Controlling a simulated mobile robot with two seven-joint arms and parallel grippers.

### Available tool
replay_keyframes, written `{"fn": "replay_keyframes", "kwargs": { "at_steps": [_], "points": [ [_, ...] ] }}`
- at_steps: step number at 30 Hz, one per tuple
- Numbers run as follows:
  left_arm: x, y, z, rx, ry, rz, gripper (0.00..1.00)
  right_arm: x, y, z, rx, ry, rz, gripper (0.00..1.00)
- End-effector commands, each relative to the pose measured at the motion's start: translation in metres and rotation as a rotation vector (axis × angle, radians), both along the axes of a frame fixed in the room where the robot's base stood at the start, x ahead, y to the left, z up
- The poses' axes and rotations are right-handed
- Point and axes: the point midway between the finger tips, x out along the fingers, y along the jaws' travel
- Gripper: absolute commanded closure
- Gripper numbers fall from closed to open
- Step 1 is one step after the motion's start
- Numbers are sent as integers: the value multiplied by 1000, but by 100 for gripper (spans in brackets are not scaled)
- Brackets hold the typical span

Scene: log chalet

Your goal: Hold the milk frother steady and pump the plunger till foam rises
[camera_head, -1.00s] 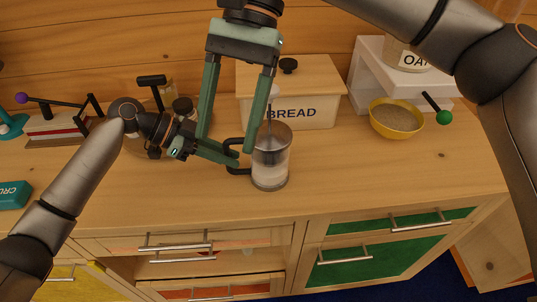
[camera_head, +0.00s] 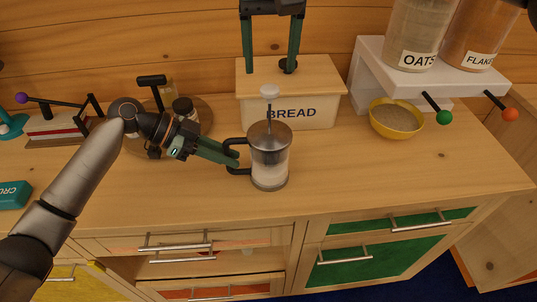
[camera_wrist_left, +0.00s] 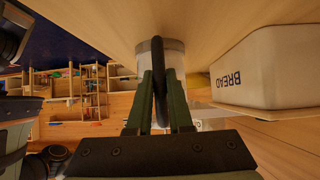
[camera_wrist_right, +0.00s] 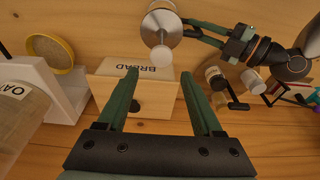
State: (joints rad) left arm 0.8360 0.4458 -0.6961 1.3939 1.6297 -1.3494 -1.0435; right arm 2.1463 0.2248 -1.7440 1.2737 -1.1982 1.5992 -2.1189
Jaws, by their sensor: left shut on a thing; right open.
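The milk frother (camera_head: 270,160) is a clear glass jug with a metal lid and a dark side handle, upright on the wooden counter, with pale liquid low inside. Its plunger, topped by a white knob (camera_head: 270,91), stands raised above the lid; the knob also shows in the right wrist view (camera_wrist_right: 161,55). My left gripper (camera_head: 236,158) is shut on the handle, which shows between its fingers in the left wrist view (camera_wrist_left: 158,85). My right gripper (camera_head: 270,68) is open and empty, above and behind the frother, over the bread box; its fingers are apart in the right wrist view (camera_wrist_right: 164,78).
The bread box (camera_head: 318,105) stands behind the frother. A yellow bowl (camera_head: 396,120) and a white shelf (camera_head: 440,72) with oats and flakes jars are at right. A round tray (camera_head: 205,111) with small jars is at left. The counter front right of the frother is clear.

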Motion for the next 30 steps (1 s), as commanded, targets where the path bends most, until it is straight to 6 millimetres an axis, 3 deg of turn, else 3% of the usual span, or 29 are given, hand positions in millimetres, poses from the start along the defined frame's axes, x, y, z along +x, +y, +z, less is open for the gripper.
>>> {"fn": "replay_keyframes", "kwargs": {
  "at_steps": [3,10,23,30],
  "points": [
    [0,0,1,-1,-1,-1,100,-1,0,-19,-1,5,1,32],
    [0,0,1,-1,-1,-1,100,0,0,-41,1,3,1,32],
    [0,0,0,-1,0,0,100,0,1,-48,1,1,0,32],
    [0,0,0,-1,-1,-1,100,0,0,-48,1,1,0,58]
  ]
}}
